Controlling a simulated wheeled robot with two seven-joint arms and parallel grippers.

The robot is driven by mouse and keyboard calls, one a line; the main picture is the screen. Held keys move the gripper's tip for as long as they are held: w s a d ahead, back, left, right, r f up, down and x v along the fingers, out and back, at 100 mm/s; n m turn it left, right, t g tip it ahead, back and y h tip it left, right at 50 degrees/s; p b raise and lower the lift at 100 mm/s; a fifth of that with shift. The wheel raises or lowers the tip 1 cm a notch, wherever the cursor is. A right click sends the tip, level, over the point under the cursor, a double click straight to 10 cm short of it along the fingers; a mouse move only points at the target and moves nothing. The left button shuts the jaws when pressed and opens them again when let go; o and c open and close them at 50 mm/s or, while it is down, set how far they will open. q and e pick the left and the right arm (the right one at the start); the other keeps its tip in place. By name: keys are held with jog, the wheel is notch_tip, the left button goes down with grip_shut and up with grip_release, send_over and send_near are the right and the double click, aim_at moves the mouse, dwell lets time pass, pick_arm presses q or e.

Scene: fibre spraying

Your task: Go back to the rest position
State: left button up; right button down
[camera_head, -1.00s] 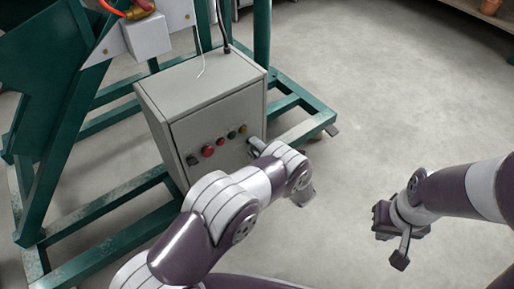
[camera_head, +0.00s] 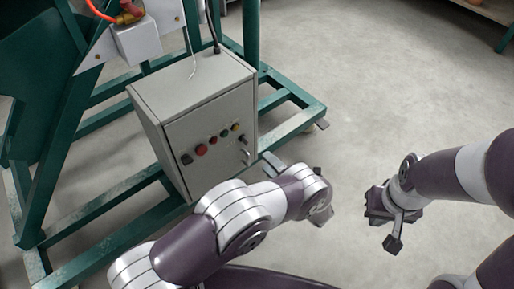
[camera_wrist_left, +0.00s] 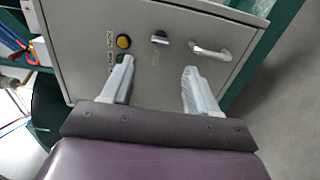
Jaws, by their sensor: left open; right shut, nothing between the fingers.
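My left gripper (camera_head: 272,162) is just right of the grey control cabinet (camera_head: 195,95), mostly hidden by my own wrist. In the left wrist view its two pale fingers (camera_wrist_left: 158,68) are spread with nothing between them. They point at the cabinet door (camera_wrist_left: 85,45), which has a yellow button (camera_wrist_left: 124,41), a small latch (camera_wrist_left: 159,39) and a metal handle (camera_wrist_left: 210,50). The gripper appears clear of the door. My right gripper (camera_head: 393,228) is over open floor at the right, shut and empty.
A green steel frame (camera_head: 105,122) surrounds the cabinet, with low rails on the floor. A white box (camera_head: 137,42) with an orange hose is at the upper left. Bare concrete floor (camera_head: 370,90) lies to the right. A shelf edge (camera_head: 485,10) shows at the top right.

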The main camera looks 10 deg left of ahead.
pick_arm(q)
jog(key=shift+v, duration=1.2)
pick_arm(e)
jog(key=shift+r, duration=0.25)
